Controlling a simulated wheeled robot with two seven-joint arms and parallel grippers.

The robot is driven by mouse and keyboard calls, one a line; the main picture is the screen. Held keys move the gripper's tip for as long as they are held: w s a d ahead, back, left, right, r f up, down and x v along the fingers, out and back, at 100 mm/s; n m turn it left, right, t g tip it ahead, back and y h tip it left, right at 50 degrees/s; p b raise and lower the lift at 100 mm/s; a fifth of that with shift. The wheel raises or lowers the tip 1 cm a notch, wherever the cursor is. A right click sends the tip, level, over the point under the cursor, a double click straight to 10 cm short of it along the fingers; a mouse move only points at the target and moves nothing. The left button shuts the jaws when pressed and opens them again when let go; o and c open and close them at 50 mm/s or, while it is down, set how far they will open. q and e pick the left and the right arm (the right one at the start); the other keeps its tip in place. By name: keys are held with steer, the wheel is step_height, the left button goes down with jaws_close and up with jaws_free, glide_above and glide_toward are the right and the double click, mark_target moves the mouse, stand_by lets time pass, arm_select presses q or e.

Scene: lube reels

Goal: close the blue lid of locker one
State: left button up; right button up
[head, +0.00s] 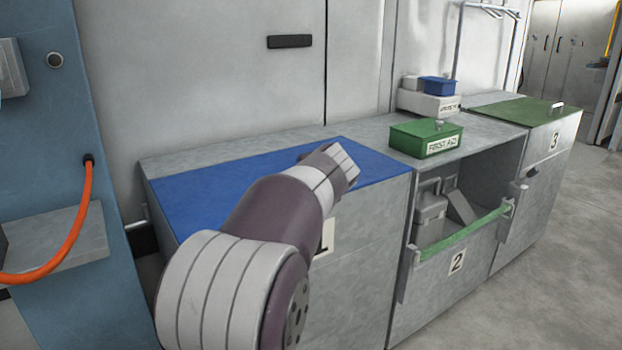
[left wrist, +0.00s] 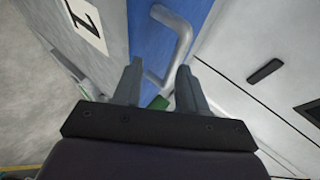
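The blue lid (head: 215,180) lies flat across the top of locker one (head: 365,240) in the head view. My left arm reaches over it and hides part of it, including its handle. In the left wrist view the blue lid (left wrist: 158,42) carries a grey bar handle (left wrist: 184,42). My left gripper (left wrist: 157,72) is open, its two fingers apart. The near end of the handle shows in the gap between the fingertips; whether they touch it I cannot tell. The fingers are not clear in the head view. My right gripper is in neither view.
Locker two (head: 450,290) stands open at its front, with grey containers inside and a green bar across. A green first aid box (head: 425,140) sits on top. Locker three (head: 545,150) is further right. A blue cabinet with an orange hose (head: 75,240) stands left.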

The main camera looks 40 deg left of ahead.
arm_select(q)
steer(key=p+v, duration=0.1)
steer(key=v, duration=0.8)
steer(key=shift+d+r+p, duration=0.15)
steer(key=shift+r+p, duration=0.15)
steer(key=shift+p, duration=0.05)
steer(key=shift+s, duration=0.15)
steer(key=s+d+f+n+g+h, duration=0.1)
steer(key=d+f+n+h, duration=0.15)
steer(key=d+f, duration=0.45)
steer(key=s+d+f+n+g+h, duration=0.1)
steer(key=d+f+n+h, duration=0.15)
steer(key=f, duration=0.85)
steer(key=s+d+f+n+g+h, duration=0.1)
steer(key=s+d+f+g+h, duration=0.3)
steer(key=s+d+f, duration=0.75)
step_height(320, 180, up, 37)
steer(key=p, duration=3.9)
steer(key=shift+w+f, duration=0.2)
steer(key=shift+w, duration=0.2)
steer(key=shift+a, duration=0.15)
